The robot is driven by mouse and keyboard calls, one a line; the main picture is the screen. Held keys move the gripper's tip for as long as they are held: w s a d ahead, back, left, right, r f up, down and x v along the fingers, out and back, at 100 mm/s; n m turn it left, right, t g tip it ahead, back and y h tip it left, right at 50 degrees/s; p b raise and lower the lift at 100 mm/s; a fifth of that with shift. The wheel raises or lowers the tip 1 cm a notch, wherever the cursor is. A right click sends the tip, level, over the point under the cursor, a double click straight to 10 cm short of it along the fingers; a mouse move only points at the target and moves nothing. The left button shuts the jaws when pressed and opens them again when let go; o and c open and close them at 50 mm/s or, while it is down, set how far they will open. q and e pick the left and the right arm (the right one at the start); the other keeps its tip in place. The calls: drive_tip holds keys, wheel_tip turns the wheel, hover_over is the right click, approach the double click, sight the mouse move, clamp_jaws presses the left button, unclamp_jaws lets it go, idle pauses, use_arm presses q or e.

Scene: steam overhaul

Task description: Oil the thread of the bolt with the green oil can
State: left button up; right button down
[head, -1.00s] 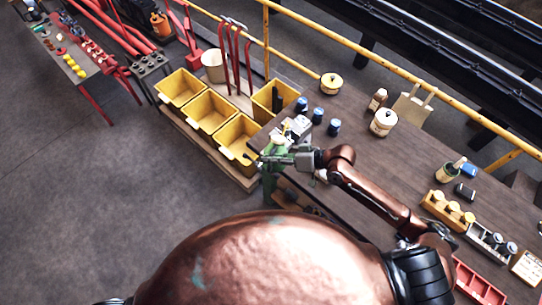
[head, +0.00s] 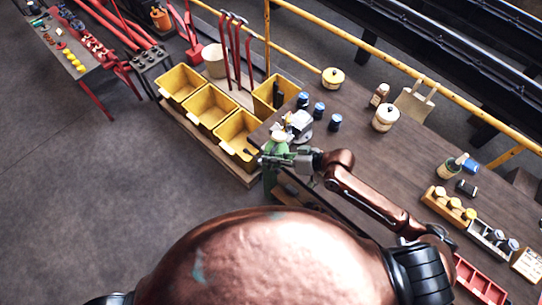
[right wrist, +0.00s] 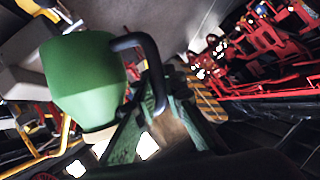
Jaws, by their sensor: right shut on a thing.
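The green oil can (right wrist: 85,80) fills the left of the right wrist view, with a black loop handle (right wrist: 160,75) on its side. My right gripper (right wrist: 160,125) is shut on this handle, its fingers below the loop. Green shows beside and below the gripper there, but I cannot tell how much is can. The bolt and its thread are too small or hidden to make out. My left gripper is out of view.
Yellow bins (head: 210,108) stand left of the bench. A yellow railing (head: 400,72) runs behind. The floor at left is clear.

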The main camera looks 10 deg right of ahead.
drive_tip(key=shift+s+a, duration=0.1)
drive_tip(key=shift+s+f+n+t+b, duration=0.1)
drive_tip(key=shift+f+n+t+b, duration=0.45)
drive_tip(key=shift+f+n, duration=0.3)
drive_tip(key=shift+f+n+t+h+b, duration=0.25)
drive_tip(key=shift+f+n+h+b, duration=0.05)
drive_tip(key=shift+f+n+b, duration=0.2)
drive_tip(key=shift+r, duration=0.1)
